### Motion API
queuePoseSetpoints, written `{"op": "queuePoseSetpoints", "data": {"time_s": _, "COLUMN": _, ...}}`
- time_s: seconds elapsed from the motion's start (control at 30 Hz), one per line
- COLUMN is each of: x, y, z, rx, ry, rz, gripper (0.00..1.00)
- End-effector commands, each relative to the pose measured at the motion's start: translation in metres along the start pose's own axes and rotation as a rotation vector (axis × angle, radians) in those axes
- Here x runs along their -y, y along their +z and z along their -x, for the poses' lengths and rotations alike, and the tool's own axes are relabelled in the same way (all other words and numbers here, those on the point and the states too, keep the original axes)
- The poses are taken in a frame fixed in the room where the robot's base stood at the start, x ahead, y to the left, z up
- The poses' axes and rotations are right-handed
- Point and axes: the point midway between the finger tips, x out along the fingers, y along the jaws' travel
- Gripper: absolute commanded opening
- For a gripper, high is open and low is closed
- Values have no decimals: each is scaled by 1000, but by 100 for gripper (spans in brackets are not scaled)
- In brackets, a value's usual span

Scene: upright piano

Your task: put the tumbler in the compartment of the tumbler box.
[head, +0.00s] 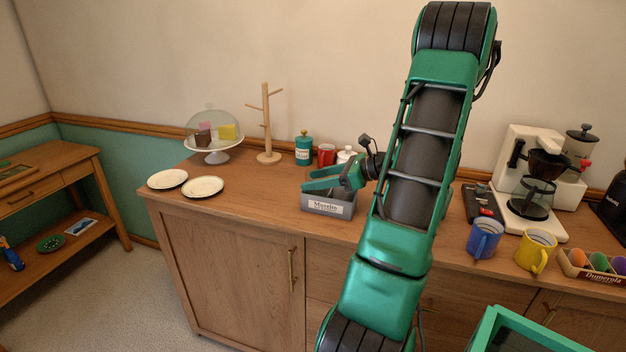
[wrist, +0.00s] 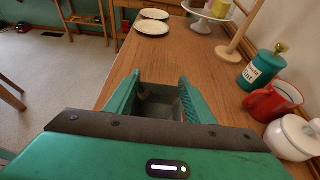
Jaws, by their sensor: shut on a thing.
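The tumbler box (head: 328,206) is a grey open box with a white front label, standing near the front edge of the wooden cabinet top. In the wrist view its dark grey walls (wrist: 163,92) show between and beyond my fingers. My gripper (head: 334,180) is green, above the box, with its fingers at the level of the rim or just over it. The fingers stand apart, shut on the tumbler, which I can barely make out between them in the wrist view. I cannot tell how far it is inside the compartment.
Behind the box stand a teal canister (head: 303,150), a red mug (head: 326,154) and a white lidded pot (wrist: 292,138). Two plates (head: 203,187), a mug tree (head: 267,130) and a domed cake stand (head: 215,140) are left. A coffee maker (head: 540,170) and mugs (head: 485,238) are right.

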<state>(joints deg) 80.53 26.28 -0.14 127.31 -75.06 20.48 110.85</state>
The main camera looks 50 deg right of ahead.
Motion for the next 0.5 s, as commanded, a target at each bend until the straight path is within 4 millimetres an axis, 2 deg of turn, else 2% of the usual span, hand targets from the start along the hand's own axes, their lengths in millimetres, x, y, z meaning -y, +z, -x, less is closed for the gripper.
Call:
{"op": "queuePoseSetpoints", "data": {"time_s": 0.03, "x": 0, "y": 0, "z": 0, "rx": 0, "ry": 0, "rz": 0, "gripper": 54}}
{"op": "queuePoseSetpoints", "data": {"time_s": 0.1, "x": 0, "y": 0, "z": 0, "rx": 0, "ry": -1, "rz": 0, "gripper": 68}}
{"op": "queuePoseSetpoints", "data": {"time_s": 0.5, "x": 1, "y": 6, "z": 3, "rx": 0, "ry": -2, "rz": 1, "gripper": 68}}
